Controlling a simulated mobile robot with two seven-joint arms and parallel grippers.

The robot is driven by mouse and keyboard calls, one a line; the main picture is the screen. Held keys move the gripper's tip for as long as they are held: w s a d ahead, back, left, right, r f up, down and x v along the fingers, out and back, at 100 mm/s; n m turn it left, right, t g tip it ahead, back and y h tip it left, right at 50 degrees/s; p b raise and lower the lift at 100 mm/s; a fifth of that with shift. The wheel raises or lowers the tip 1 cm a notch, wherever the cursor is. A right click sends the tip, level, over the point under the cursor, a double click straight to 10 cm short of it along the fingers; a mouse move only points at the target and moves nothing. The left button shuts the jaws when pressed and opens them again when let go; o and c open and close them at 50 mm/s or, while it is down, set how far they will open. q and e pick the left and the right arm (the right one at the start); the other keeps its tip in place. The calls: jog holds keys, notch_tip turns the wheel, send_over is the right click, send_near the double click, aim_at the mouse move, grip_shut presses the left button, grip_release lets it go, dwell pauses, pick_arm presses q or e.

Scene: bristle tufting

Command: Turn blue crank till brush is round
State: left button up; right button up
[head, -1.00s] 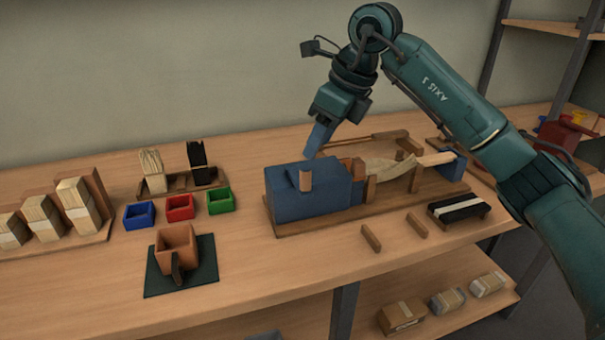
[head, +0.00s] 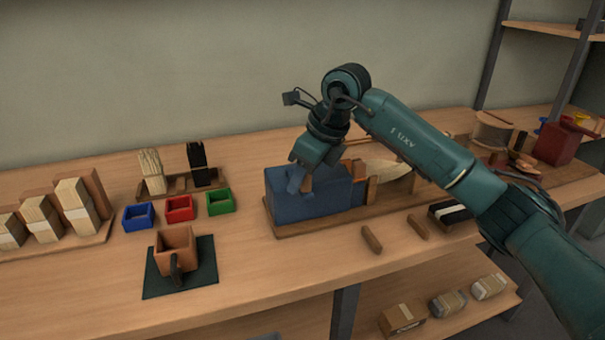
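A blue machine block (head: 330,201) stands on a wooden baseboard (head: 293,231) in the middle of the table. A short wooden handle (head: 308,185) on its front top is mostly covered by my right gripper (head: 299,184). The fingertips are at the handle; I cannot tell whether they are closed on it. A pale, tapered bristle bundle (head: 391,168) lies to the right of the block, partly behind my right arm. I cannot make out a separate blue crank. My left gripper is not in view.
Blue (head: 138,216), red (head: 179,208) and green (head: 219,201) bins stand to the left. A brown cup-like box (head: 176,244) sits on a dark mat (head: 206,276). Loose wooden pieces (head: 371,239) lie in front. A spool (head: 491,133) stands at the back right.

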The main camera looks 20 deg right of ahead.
grip_shut()
jog(key=shift+d, duration=0.15)
dwell(0.4)
